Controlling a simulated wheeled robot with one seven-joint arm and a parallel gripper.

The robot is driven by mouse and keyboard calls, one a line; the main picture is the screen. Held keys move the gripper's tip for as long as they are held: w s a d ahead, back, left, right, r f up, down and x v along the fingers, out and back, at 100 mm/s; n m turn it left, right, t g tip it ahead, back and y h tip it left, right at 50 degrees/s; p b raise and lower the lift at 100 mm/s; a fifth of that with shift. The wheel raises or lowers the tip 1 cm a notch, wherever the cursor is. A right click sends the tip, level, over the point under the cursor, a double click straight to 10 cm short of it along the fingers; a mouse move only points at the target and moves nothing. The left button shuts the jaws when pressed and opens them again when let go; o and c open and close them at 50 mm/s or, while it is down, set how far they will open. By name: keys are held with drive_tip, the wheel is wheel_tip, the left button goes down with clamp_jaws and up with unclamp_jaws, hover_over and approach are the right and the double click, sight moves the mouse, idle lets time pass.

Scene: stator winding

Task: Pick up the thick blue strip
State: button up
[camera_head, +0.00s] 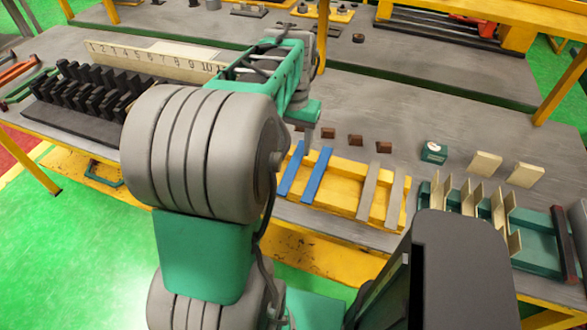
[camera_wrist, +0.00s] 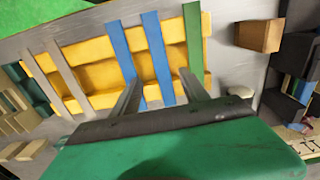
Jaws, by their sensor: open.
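Two blue strips lie across a yellow rack (camera_head: 340,180). In the head view one is at the left (camera_head: 290,171) and one to its right (camera_head: 317,174). The wrist view shows them in reversed order, one at the left (camera_wrist: 122,50) and one at the right (camera_wrist: 157,52). I cannot tell which one is the thick strip. My gripper (camera_wrist: 161,88) is open and empty, with its fingers spread near the blue strips. In the head view my gripper (camera_head: 309,138) hangs at the rack's back left, partly hidden by my arm.
Two grey strips (camera_head: 368,190) lie on the rack's right; a green strip (camera_wrist: 192,45) lies beside the blue ones. Small brown blocks (camera_head: 355,140) stand behind the rack. A teal holder with upright cream plates (camera_head: 470,200) is at right; a black slotted block (camera_head: 85,100) is at left.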

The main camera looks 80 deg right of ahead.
sight(292, 167)
wheel_tip(292, 167, down, 7)
drive_tip(key=shift+w+a+r+p, duration=0.1)
drive_tip(key=shift+p, duration=0.4)
clamp_jaws()
idle(0.4)
